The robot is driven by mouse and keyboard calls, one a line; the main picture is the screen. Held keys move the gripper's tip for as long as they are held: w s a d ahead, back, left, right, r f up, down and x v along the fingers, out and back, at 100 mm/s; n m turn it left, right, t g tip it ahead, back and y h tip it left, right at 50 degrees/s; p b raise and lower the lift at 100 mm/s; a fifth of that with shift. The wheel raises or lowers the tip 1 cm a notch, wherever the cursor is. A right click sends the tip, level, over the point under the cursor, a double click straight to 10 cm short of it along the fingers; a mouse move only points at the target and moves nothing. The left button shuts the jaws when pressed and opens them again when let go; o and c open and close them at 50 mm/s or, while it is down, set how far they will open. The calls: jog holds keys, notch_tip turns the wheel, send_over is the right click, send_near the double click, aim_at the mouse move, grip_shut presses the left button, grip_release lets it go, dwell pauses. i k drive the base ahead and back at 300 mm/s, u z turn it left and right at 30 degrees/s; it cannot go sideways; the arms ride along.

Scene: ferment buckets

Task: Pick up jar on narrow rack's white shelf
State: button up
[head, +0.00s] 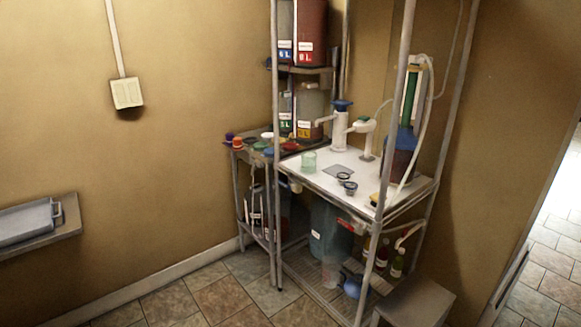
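A small pale-green glass jar (309,161) stands upright near the left front corner of the white shelf (325,185) in the head view. The shelf belongs to a narrow metal rack (283,240) in the corner of the room. Two small dark-rimmed round items (347,183) lie to the right of the jar, apart from it. My gripper does not show in this view.
White pump-like fittings (340,128) and a tall green-and-blue apparatus (405,120) stand behind and right of the jar. Rack posts rise at the corners. A side stand (240,152) with coloured lids adjoins on the left. A stool (418,300) stands front right; tiled floor is clear front left.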

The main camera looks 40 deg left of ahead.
aim_at(309, 159)
jog(key=u, duration=1.95)
jog(key=i, duration=0.65)
jog(key=u, duration=0.65)
jog(key=i, duration=1.45)
jog(key=z, duration=0.35)
jog(key=i, duration=0.75)
jog(key=z, duration=0.35)
